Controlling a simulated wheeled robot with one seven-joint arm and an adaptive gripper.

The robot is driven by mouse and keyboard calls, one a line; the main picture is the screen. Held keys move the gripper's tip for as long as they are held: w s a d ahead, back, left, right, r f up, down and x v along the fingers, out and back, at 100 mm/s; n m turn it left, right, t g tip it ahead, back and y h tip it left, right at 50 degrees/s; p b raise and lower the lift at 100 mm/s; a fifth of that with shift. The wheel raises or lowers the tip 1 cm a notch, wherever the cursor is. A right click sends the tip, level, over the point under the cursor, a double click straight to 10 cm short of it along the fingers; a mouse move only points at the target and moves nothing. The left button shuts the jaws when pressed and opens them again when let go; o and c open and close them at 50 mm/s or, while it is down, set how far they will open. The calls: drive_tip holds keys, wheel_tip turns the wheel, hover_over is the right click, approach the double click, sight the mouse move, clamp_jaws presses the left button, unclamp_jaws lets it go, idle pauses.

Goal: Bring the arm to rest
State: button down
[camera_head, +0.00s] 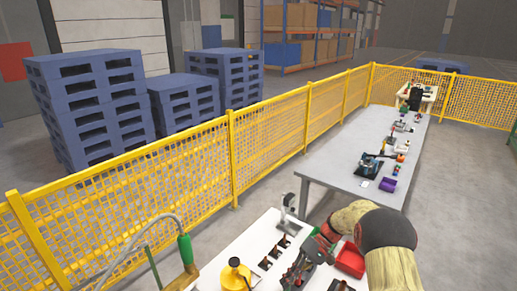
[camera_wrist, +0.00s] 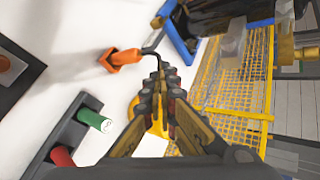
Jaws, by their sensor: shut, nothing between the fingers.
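My gripper (camera_wrist: 162,85) is shut and empty in the wrist view, its two dark fingers meeting at the tips. It is over the white worktable (camera_head: 240,242). In the head view my beige and black arm reaches in from the lower right to this table, and the fingers are hard to make out among the dark parts there. Near the fingertips in the wrist view are an orange piece (camera_wrist: 121,59) and a thin dark hooked rod. A yellow rounded thing (camera_wrist: 155,127) is partly hidden behind the fingers. I cannot tell whether the fingers touch anything.
A dark holder with a green cylinder (camera_wrist: 95,120) and a red one (camera_wrist: 62,157) is left of the fingers. The table also bears a yellow domed thing (camera_head: 236,274) and a red bin (camera_head: 350,260). A yellow mesh fence (camera_head: 270,125) runs behind. A grey table (camera_head: 333,165) stands beyond.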

drive_tip(key=s+d+r+m+t+h+b, duration=0.1)
drive_tip(key=s+d+r+t+h, duration=0.3)
drive_tip(key=s+r, duration=0.7)
drive_tip(key=s+d+r+m+t+h+b, duration=0.1)
drive_tip(key=s+d+r+t+h+b, duration=0.3)
drive_tip(key=s, duration=1.4)
drive_tip(key=shift+s+d+r+m+t+h, duration=0.4)
drive_tip(key=shift+r+t, duration=1.1)
drive_tip(key=shift+r, duration=2.2)
